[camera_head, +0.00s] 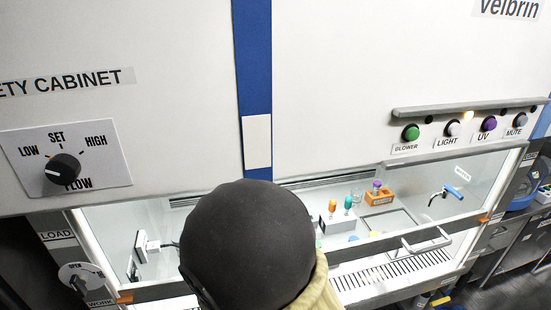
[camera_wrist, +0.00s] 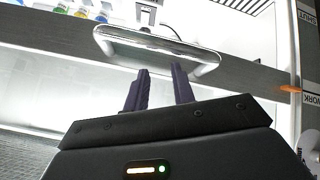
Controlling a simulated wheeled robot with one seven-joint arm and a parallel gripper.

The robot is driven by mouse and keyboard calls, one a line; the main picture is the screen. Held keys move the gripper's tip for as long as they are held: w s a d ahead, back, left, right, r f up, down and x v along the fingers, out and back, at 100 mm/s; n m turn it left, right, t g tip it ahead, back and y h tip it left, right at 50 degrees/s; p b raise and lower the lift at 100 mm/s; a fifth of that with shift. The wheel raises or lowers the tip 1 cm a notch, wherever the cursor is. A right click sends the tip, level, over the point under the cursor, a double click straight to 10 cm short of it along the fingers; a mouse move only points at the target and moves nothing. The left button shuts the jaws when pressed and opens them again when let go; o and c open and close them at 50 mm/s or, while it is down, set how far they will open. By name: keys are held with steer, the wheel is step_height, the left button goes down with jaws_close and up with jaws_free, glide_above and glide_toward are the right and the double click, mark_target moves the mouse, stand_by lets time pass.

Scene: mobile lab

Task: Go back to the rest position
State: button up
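In the wrist view, my gripper (camera_wrist: 160,72) shows two dark fingers that stand apart with nothing between them. The fingertips are close to a silver bar handle (camera_wrist: 208,68) on the cabinet's front sash. I cannot tell whether they touch it. In the head view, a round black part of my arm covers the lower middle, and my gripper is hidden behind it. The safety cabinet (camera_head: 350,60) fills most of that view, and its glass sash (camera_head: 465,165) has another silver handle (camera_head: 427,240) at the right.
An orange rack (camera_head: 379,197) and a white rack with coloured-top items (camera_head: 335,222) stand inside the cabinet. A black flow knob (camera_head: 62,168) is at the left, and a row of buttons, including a green one (camera_head: 411,132), is at the right. Dark floor (camera_head: 515,285) shows at the lower right.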

steer(key=s+d+r+m+g, duration=0.1)
steer(key=s+d+m+g, duration=0.1)
steer(key=d, duration=0.6)
steer(key=s+d+r+m+g+h+b, duration=0.1)
steer(key=s+d+m+g, duration=0.1)
steer(key=d, duration=0.7)
steer(key=s+d+r+m+g, duration=0.1)
steer(key=d+m+g, duration=0.1)
steer(key=d, duration=0.7)
steer(key=shift+s+r+m+h+b, duration=0.3)
steer(key=shift+s+m+b, duration=0.1)
steer(key=shift+m, duration=0.5)
